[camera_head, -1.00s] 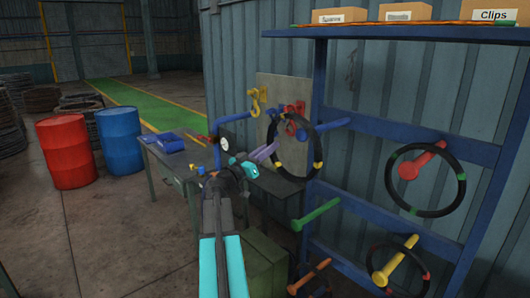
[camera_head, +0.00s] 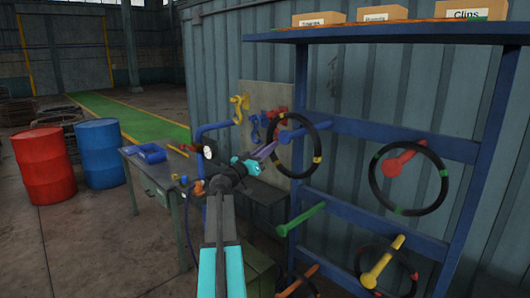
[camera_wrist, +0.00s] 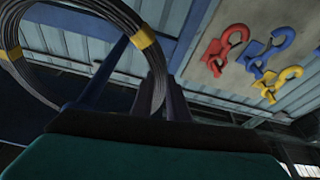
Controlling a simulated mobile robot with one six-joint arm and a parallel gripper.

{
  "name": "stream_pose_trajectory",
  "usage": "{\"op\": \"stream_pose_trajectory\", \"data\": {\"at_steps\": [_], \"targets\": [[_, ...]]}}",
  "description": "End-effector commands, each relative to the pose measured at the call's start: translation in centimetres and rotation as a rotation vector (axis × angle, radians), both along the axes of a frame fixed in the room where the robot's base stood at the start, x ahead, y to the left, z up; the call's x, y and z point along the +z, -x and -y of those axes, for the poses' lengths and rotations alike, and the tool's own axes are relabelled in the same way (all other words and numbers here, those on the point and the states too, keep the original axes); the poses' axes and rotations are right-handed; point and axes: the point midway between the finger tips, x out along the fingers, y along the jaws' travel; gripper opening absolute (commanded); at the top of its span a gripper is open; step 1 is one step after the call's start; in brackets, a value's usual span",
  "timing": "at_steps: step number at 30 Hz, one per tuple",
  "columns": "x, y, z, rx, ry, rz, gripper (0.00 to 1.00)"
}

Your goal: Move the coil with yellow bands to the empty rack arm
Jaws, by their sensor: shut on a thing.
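The black coil with yellow bands (camera_head: 320,145) hangs upright from my gripper (camera_head: 272,149), whose purple fingers are shut on its left side. In the wrist view the coil (camera_wrist: 85,8) fills the upper left, and my gripper's fingers (camera_wrist: 165,98) meet its right edge. A blue rack arm (camera_head: 297,134) overlaps the coil's upper part; I cannot tell whether it passes through the ring. The green rack arm (camera_head: 303,220), lower down, is bare.
A coil with green bands (camera_head: 443,190) hangs on the red arm (camera_head: 400,162). A coil with red bands (camera_head: 407,290) hangs on the yellow arm (camera_head: 383,262). A workbench (camera_head: 150,175) stands left. Hooks (camera_head: 240,108) hang on a panel behind my gripper.

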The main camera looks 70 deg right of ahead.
Motion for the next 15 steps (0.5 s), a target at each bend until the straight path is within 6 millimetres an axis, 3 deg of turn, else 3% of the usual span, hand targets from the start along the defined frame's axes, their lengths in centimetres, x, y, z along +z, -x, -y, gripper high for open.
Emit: {"op": "stream_pose_trajectory", "data": {"at_steps": [15], "targets": [[-0.1,2.1,3.9,-0.003,0.003,-0.006,0.00]]}}
